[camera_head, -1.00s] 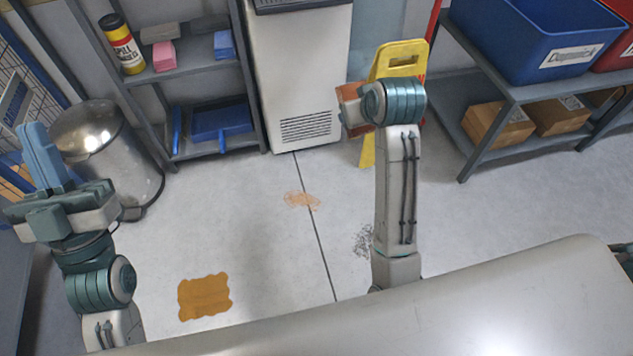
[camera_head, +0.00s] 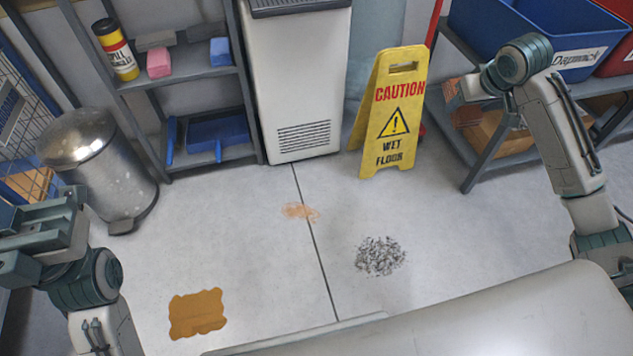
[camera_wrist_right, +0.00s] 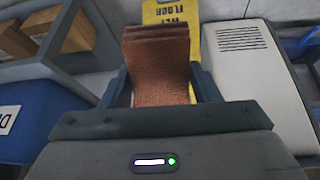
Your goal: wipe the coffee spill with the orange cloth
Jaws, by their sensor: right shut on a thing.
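The orange cloth (camera_wrist_right: 158,65) shows folded and upright between the fingers of my right gripper (camera_wrist_right: 160,85) in the right wrist view. In the head view my right gripper (camera_head: 472,91) is at the right, high beside the yellow sign, with a bit of the cloth (camera_head: 453,93) showing. Two brownish patches lie on the floor: a solid orange-brown one (camera_head: 197,314) at the lower left and a fainter, smeared one (camera_head: 300,211) near the middle. I cannot tell which is coffee. My left gripper (camera_head: 45,225) is at the left edge, partly cut off; its opening is unclear.
Grey debris (camera_head: 380,256) lies on the floor right of the seam. A yellow caution sign (camera_head: 392,120) stands behind it. A metal bin (camera_head: 105,175) and a shelf rack (camera_head: 190,76) stand at the left, a white appliance (camera_head: 300,90) at the back.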

